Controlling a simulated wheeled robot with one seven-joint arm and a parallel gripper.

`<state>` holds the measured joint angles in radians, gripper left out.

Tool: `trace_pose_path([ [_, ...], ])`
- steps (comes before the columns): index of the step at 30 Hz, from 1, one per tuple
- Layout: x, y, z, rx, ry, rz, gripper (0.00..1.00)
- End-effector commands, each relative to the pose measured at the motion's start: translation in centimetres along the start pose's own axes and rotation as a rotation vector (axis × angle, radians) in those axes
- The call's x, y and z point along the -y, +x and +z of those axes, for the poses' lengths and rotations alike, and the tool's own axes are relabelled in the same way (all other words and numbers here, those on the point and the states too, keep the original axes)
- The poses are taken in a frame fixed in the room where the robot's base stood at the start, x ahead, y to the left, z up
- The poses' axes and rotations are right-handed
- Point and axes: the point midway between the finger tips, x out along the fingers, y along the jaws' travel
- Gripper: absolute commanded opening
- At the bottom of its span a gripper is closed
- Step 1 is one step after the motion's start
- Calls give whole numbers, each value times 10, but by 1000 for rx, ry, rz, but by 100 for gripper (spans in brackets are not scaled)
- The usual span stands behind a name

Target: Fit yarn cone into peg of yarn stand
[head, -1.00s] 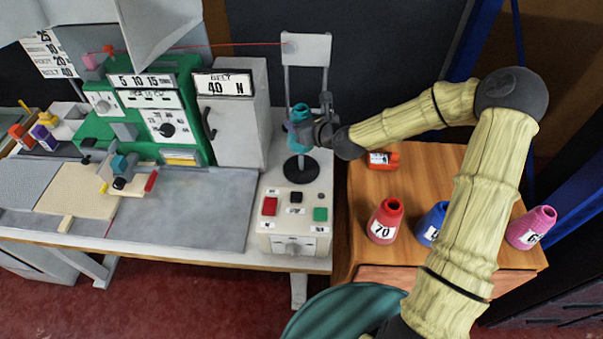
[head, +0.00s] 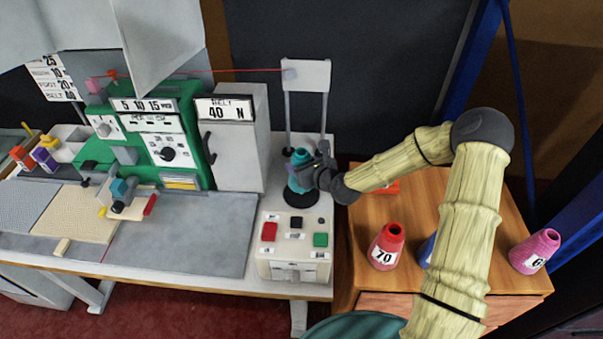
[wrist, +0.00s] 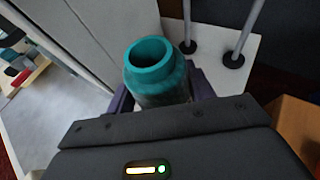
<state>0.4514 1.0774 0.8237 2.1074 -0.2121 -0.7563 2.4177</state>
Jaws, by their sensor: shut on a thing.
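A teal yarn cone (head: 300,172) is held in my gripper (head: 316,174), low over the yarn stand's round black base (head: 302,198). The cone looks upright. The peg is hidden, so I cannot tell how far the cone sits around it or whether it touches the base. In the wrist view the teal cone (wrist: 155,70) shows its open top, with my gripper (wrist: 160,95) shut around its body. The stand's two grey posts (head: 324,118) rise behind to a pale plate (head: 306,74).
A control box (head: 294,258) with red, black and green buttons stands just in front of the stand. A grey cabinet (head: 238,140) is to the left. On the wooden cabinet (head: 372,215) at right are a red cone (head: 386,248), a pink cone (head: 536,252) and a mostly hidden blue cone (head: 427,250).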

Motion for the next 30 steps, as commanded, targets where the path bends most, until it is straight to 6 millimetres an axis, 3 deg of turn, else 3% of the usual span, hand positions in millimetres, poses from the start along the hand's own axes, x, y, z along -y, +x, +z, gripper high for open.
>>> trace_pose_path([
  [7, 0, 1, -3, 1, 0, 1, 21],
  [15, -1, 14, -33, 0, -1, 1, 21],
  [26, 0, 15, -37, 1, 0, 1, 21],
  [27, 0, 15, -36, -1, -1, 1, 61],
  [30, 0, 15, -36, -1, -1, 1, 75],
])
